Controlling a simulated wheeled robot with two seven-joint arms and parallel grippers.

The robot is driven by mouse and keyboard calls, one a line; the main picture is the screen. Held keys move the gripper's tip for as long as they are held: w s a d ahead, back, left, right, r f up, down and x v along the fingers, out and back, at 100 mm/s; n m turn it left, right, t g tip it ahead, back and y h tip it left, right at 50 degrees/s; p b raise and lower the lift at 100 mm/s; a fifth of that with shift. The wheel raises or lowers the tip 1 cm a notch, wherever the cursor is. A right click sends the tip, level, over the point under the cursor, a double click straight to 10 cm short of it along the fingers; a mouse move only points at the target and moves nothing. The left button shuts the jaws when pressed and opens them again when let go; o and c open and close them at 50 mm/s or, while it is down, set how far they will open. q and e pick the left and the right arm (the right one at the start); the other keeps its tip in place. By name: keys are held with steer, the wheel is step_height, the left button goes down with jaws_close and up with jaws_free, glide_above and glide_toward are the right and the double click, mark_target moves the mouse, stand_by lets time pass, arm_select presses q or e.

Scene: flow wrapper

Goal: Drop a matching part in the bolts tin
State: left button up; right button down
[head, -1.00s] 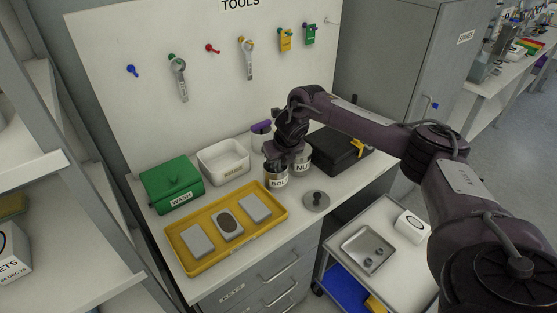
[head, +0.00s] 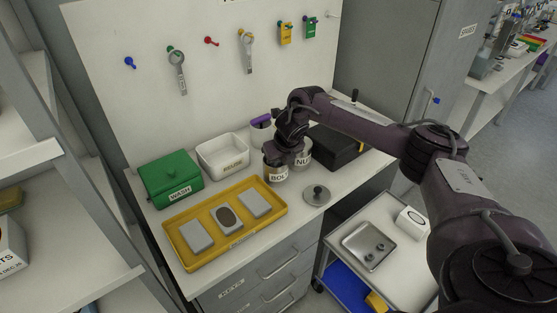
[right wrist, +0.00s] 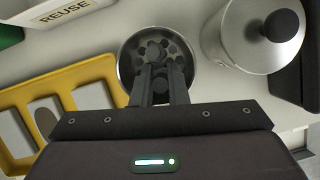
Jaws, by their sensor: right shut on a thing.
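The bolts tin (head: 277,174), a small metal tin with a label partly reading "BOL", stands open on the bench. The right wrist view shows its round mouth (right wrist: 126,62) with several dark grey bolt heads inside. My right gripper (head: 281,158) points down at this tin. In the right wrist view its fingertips (right wrist: 159,72) are over the mouth, shut on a small dark grey part, seemingly a bolt. The fingers largely hide it, and I cannot tell whether it touches the bolts below. My left gripper is not in view.
The nuts tin (head: 303,157) stands close behind to the right. A loose lid (head: 317,196) lies right of the bolts tin. Yellow tray (head: 178,222), green WASH box (head: 171,178) and white REUSE bin (head: 223,153) are left. A trolley tray (head: 351,238) holds small parts.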

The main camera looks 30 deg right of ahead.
steer(key=shift+f, duration=0.15)
steer(key=c, duration=1.3)
jaws_free()
steer(key=shift+c, duration=0.2)
steer(key=shift+r+p, duration=3.55)
steer(key=shift+r, duration=1.05)
